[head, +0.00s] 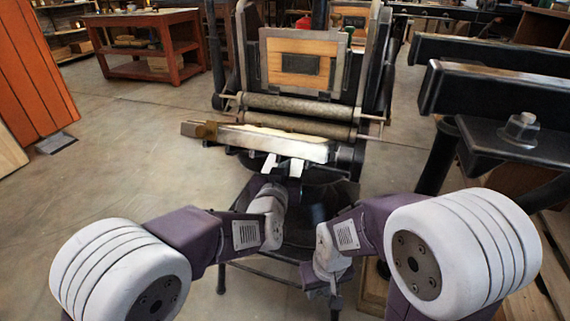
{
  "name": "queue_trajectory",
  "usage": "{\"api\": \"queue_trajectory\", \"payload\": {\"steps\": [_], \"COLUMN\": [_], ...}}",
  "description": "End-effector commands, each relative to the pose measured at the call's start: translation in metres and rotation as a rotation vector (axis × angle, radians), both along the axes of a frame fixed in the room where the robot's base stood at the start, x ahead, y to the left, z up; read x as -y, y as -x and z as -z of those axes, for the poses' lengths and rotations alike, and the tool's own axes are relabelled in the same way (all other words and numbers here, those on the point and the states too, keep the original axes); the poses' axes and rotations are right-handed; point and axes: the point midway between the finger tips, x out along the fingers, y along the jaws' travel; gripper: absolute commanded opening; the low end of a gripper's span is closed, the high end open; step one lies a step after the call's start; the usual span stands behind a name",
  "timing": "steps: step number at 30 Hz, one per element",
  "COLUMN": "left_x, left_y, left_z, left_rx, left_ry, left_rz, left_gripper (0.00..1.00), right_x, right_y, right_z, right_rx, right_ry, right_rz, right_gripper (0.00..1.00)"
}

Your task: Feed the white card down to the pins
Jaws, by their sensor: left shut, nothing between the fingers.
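The hand press (300,75) stands upright ahead of me. Below its rollers is a tilted, pale bed (300,150), seen nearly edge-on. A cream-white strip along its top may be the white card (270,131), but I cannot tell it surely from the bed. Two short white tabs stick out below the bed's lower edge; I cannot pick out the pins. My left gripper (274,183) is shut and empty, just below the bed and tabs. My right gripper (325,288) is lower and to the right, apart from the bed; its fingers are too hidden to read.
Two ridged rollers (300,104) cross the press just above the bed. A dark bench with a bolt (521,128) and black beams crowd the right side. A red wooden table (150,45) stands at the back left.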

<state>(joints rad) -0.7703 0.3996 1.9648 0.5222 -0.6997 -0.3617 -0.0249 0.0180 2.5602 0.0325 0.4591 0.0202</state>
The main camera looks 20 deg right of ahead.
Motion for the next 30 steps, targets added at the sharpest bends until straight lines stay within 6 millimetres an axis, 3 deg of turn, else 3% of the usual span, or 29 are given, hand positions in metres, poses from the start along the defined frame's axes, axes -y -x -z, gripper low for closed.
{"api": "queue_trajectory", "payload": {"steps": [5, 10, 14, 18, 29, 30], "left_x": [0.0, 0.0, 0.0, -0.002, -0.04, -0.043], "left_y": [0.001, 0.0, 0.0, -0.01, 0.075, 0.082], "left_z": [0.005, -0.012, -0.012, -0.021, -0.02, -0.016], "left_rx": [-0.008, -0.007, -0.004, -0.012, -0.009, -0.007], "left_ry": [-0.006, -0.005, -0.003, -0.009, -0.008, -0.005], "left_rz": [0.001, 0.001, 0.0, -0.001, 0.005, 0.003], "left_gripper": [0.0, 0.0, 0.0, 0.0, 0.0, 0.0], "right_x": [0.0, 0.0, 0.0, 0.0, 0.0, 0.0], "right_y": [0.0, 0.0, 0.0, 0.0, 0.0, 0.0], "right_z": [0.002, -0.016, -0.014, -0.028, -0.052, -0.046], "right_rx": [0.0, 0.0, 0.0, -0.001, 0.0, 0.0], "right_ry": [0.0, 0.0, 0.0, 0.0, 0.0, 0.0], "right_rz": [0.0, 0.0, 0.0, 0.0, 0.0, 0.0], "right_gripper": [0.27, 0.27, 0.27, 0.27, 0.27, 0.27]}}
